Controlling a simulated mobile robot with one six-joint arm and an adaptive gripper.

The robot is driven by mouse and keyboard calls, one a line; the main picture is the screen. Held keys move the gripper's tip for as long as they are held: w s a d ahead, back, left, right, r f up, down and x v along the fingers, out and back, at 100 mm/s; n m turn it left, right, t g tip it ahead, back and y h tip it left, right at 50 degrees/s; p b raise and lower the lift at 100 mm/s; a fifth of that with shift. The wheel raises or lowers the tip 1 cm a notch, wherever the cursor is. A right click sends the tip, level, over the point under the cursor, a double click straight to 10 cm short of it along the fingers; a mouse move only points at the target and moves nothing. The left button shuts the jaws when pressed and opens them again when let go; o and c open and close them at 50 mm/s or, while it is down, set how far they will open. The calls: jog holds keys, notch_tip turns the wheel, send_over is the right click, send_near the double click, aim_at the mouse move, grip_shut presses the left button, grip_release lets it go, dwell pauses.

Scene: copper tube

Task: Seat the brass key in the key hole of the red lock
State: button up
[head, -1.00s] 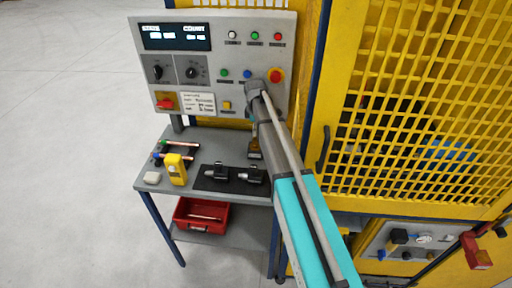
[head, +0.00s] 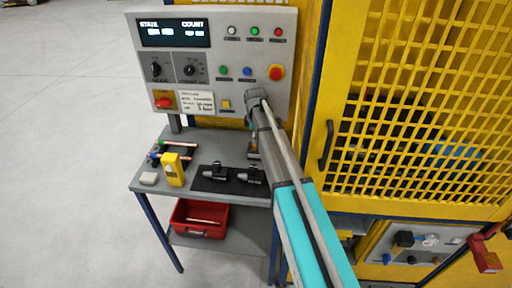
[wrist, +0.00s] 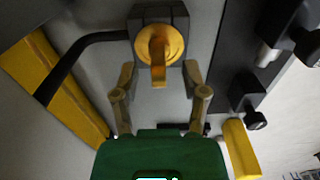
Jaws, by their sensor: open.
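A brass key-like piece (wrist: 158,52), with a round golden head and a flat tab, sits in a dark block in the wrist view. My gripper (wrist: 160,80) is open and empty, with one finger on each side just below the brass piece in the picture. I cannot tell how far apart in depth they are. In the head view my arm hides most of the gripper and the brass piece. A red block (head: 487,255), possibly the red lock, is at the far lower right in the head view. Its key hole cannot be made out.
A grey table (head: 205,139) holds a yellow device (head: 173,170), a black mat with dark fittings (head: 214,171) and copper tubes (head: 180,146). A control panel (head: 215,60) stands behind. A yellow mesh cage (head: 430,110) is right of my arm. A red bin (head: 200,232) is below.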

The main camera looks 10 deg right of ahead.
dwell(0.3)
grip_shut()
jog(key=shift+r, duration=0.15)
dwell(0.4)
notch_tip(320, 180, up, 3)
jog(key=p, duration=0.3)
jog(key=shift+f, duration=0.2)
jog(key=s+a+r+p, duration=0.1)
jog(key=s+r+p, duration=0.9)
jog(key=s, duration=0.4)
jog(key=shift+a, duration=0.15)
